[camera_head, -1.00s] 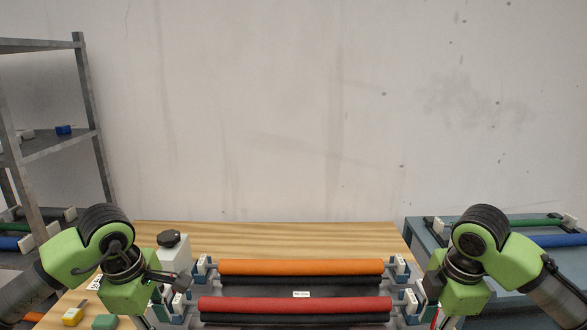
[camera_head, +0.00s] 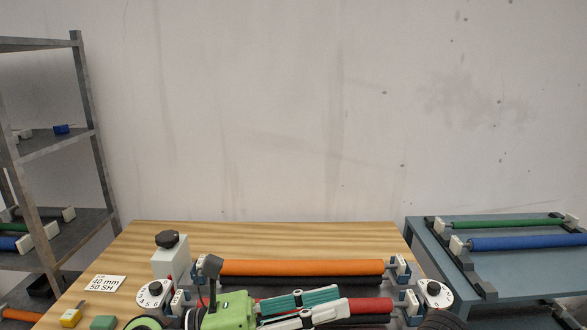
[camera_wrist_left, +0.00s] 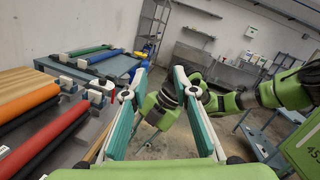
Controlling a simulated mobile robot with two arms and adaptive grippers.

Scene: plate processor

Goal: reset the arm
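My left gripper (camera_head: 340,300) lies low in the head view, pointing right across the front of the plate processor. In the left wrist view its two teal-padded fingers (camera_wrist_left: 160,76) stand apart, with nothing held between them. My right arm (camera_wrist_left: 232,102) shows in the left wrist view, folded beyond these fingers. In the head view the right arm is almost wholly out of the picture, with only a dark part low at the right.
An orange roller (camera_head: 300,267) and a red roller (camera_head: 372,305) sit behind and beside my left gripper. A white box with a black knob (camera_head: 170,255) stands on the wooden table (camera_head: 240,235). A blue-grey table (camera_head: 530,265) holds green and blue rollers at right. Shelves (camera_head: 50,150) stand left.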

